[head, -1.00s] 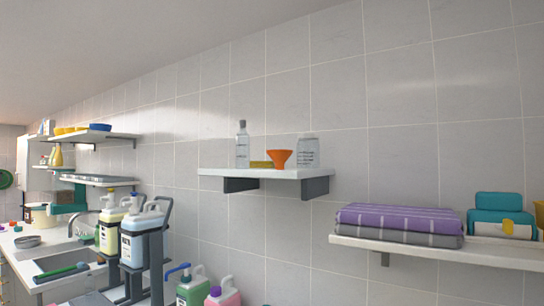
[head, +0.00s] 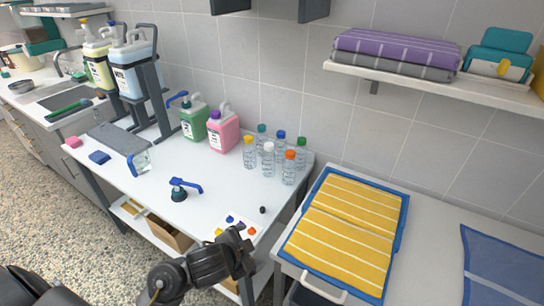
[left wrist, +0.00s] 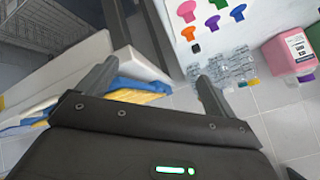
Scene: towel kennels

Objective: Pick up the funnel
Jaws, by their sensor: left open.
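The funnel is not in view in either current frame. An orange funnel stood on the small wall shelf in the earlier head view, and only the dark brackets (head: 314,10) of that shelf show at the top edge now. My left gripper is open and empty in the left wrist view (left wrist: 156,78), with its two grey fingers spread apart. In the head view my left arm reaches in over the front of the white table. My right gripper is not in view.
A right wall shelf (head: 420,82) bears folded towels.

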